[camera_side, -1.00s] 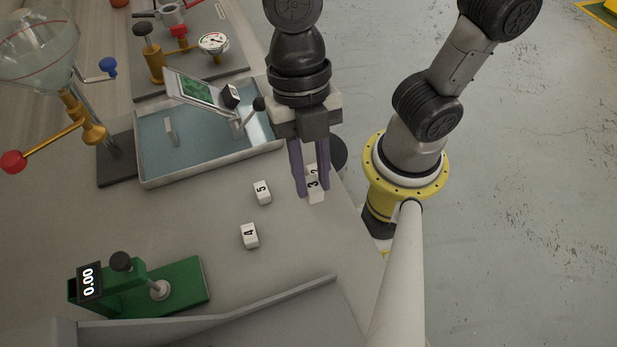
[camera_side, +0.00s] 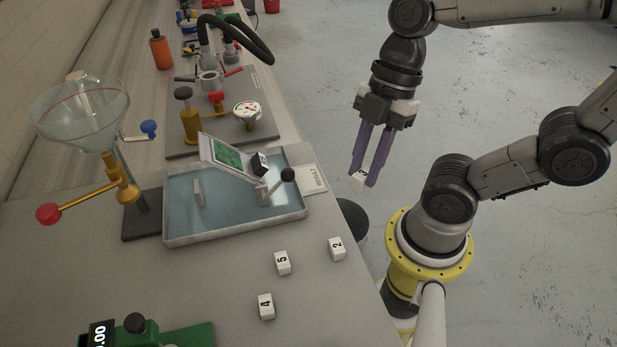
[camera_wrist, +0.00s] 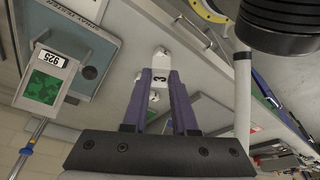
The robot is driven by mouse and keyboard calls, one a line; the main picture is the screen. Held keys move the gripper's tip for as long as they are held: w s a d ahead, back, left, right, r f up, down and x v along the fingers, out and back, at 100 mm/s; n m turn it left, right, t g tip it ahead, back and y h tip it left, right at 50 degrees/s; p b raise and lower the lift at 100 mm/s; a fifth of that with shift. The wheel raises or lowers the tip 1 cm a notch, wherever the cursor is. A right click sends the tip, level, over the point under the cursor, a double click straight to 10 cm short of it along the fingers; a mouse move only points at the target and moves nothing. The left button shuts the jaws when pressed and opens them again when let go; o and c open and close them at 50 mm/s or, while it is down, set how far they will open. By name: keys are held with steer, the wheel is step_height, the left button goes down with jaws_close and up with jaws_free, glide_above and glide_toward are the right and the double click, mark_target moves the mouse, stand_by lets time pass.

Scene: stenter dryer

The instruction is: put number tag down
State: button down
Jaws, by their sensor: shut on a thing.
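My gripper (camera_side: 363,180) is shut on the white number tag 3 (camera_side: 358,181). The held tag also shows between the purple fingers in the wrist view (camera_wrist: 155,96). In the side view it hangs off the bench, appearing against the grey floor to the right of the bench edge. White tags 2 (camera_side: 337,248), 5 (camera_side: 282,262) and 4 (camera_side: 265,306) stand apart on the bench top. A flat card marked RESULT (camera_side: 314,180) lies on the bench beside the shallow tray (camera_side: 235,231).
The tray holds a tilted plate with a green panel (camera_side: 228,155). A glass funnel on a stand (camera_side: 82,110) is at the left. A gauge fixture (camera_side: 246,113) stands behind the tray. A green device (camera_side: 180,336) is at the front. Bare bench lies left of the loose tags.

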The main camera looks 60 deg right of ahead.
steer(key=d+r+m+t, duration=0.1)
steer(key=d+m+t, duration=0.1)
steer(key=d+m, duration=0.45)
glide_toward(305, 179)
steer(key=shift+w+a+f+h, duration=0.1)
steer(key=shift+a+f+h, duration=0.15)
steer(key=shift+a, duration=0.25)
steer(key=shift+w+a+f+h, duration=0.15)
steer(key=shift+a+f, duration=0.1)
steer(key=shift+a, duration=0.25)
steer(key=shift+w+f, duration=0.15)
steer(key=shift+d+x, duration=0.2)
steer(key=shift+x, duration=0.75)
steer(key=shift+d+x, duration=0.2)
steer(key=shift+x, duration=0.8)
steer(key=shift+f, duration=0.25)
steer(key=c, duration=0.7)
jaws_free()
